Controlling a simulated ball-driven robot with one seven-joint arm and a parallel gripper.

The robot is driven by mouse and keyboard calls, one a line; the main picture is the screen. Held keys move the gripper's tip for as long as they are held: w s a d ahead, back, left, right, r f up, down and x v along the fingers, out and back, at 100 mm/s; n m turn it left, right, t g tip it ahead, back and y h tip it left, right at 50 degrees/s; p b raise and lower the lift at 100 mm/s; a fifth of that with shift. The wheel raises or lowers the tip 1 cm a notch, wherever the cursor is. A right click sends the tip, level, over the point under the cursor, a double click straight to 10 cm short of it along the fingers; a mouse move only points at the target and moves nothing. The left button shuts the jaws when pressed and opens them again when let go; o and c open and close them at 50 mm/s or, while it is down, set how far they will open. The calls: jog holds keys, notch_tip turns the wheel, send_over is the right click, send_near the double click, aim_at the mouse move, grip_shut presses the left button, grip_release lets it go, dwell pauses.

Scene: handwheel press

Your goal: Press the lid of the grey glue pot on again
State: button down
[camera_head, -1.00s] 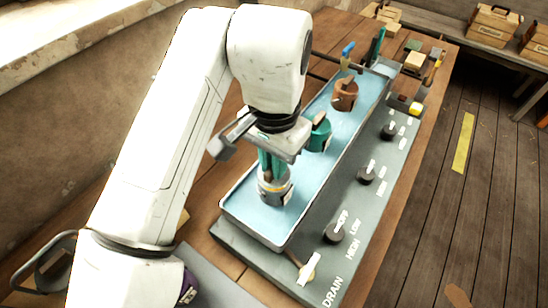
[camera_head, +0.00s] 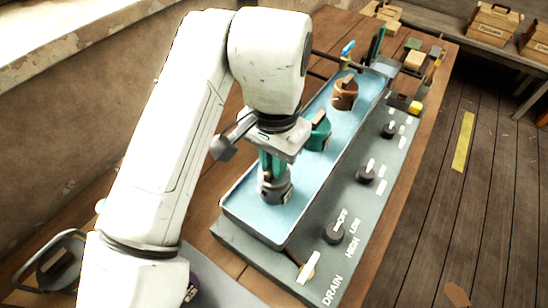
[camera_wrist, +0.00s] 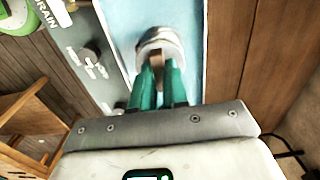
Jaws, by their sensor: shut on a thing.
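The grey glue pot (camera_head: 276,193) stands near the front end of a long bath of pale blue water (camera_head: 293,217). My gripper (camera_head: 272,170) is directly above it, pointing down. In the wrist view the teal fingers (camera_wrist: 163,88) are shut on a brown handle (camera_wrist: 157,58) at the middle of the pot's round grey top (camera_wrist: 160,41). The fingers and wrist hide much of the lid. I cannot tell whether the lid is fully seated.
A teal pot (camera_head: 317,134) and a copper pot (camera_head: 345,94) stand farther back in the bath. Black knobs (camera_head: 333,232) and a drain lever (camera_head: 308,268) line its right side. Blocks and tools lie at the bench's far end.

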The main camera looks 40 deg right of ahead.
jog(key=c, duration=0.6)
grip_release()
jog(key=shift+r, duration=0.1)
jog(key=shift+r+p, duration=3.2)
jog(key=shift+r, duration=0.25)
grip_shut()
jog(key=shift+f, duration=0.3)
